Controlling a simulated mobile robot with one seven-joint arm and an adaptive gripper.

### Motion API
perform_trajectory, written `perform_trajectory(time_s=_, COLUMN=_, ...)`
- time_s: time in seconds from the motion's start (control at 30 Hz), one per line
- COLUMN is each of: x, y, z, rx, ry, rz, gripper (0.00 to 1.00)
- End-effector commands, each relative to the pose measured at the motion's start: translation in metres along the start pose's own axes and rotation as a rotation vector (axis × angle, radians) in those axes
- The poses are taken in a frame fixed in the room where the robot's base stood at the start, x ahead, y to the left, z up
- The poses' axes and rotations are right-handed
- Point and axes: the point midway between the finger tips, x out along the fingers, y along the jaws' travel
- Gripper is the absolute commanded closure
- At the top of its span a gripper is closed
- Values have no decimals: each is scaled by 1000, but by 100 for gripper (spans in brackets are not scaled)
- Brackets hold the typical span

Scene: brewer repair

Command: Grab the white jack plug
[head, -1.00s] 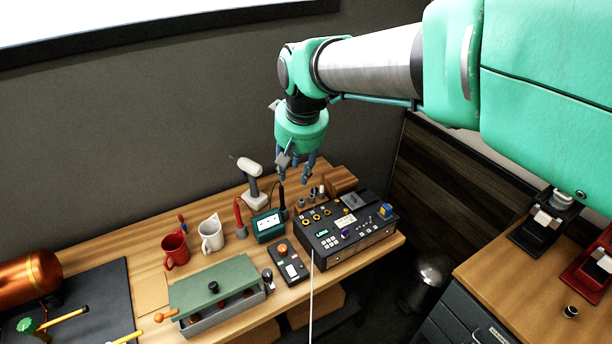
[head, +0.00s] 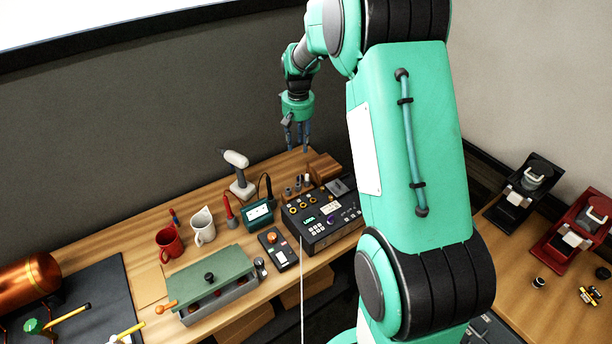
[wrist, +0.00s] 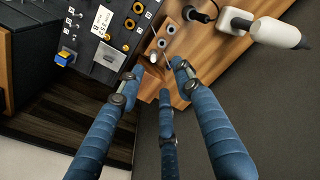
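The white jack plug (head: 307,178) stands in a small wooden holder at the back of the black control unit (head: 322,231), beside grey plugs. In the wrist view, the white plug (wrist: 153,57) stands at the near end of the wooden holder (wrist: 160,48), with two grey plugs (wrist: 166,42) beyond it. My gripper (head: 297,148) hangs fingers down above the bench, behind and above the holder. In the wrist view, its three blue fingers (wrist: 155,75) are spread apart with nothing between them. The white plug shows just beyond the fingertips, apart from them.
A white hand tool (head: 238,172) stands on its base left of the holder. A soldering station (head: 258,214), red mug (head: 171,243), white mug (head: 202,227) and green-lidded box (head: 210,278) stand farther left. A wooden block (head: 325,166) is close right of the holder.

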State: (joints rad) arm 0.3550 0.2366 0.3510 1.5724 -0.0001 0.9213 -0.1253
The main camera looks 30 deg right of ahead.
Motion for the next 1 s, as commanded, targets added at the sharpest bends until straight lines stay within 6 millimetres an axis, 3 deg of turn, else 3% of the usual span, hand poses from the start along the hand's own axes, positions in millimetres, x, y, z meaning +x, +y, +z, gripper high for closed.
perform_trajectory(time_s=0.1, x=26, y=18, z=-14, rx=14, ry=-29, rz=-3, gripper=65)
perform_trajectory(time_s=0.3, x=54, y=37, z=-28, rx=28, ry=-54, rz=-6, gripper=65)
perform_trajectory(time_s=1.0, x=75, y=42, z=-29, rx=32, ry=-61, rz=-7, gripper=65)
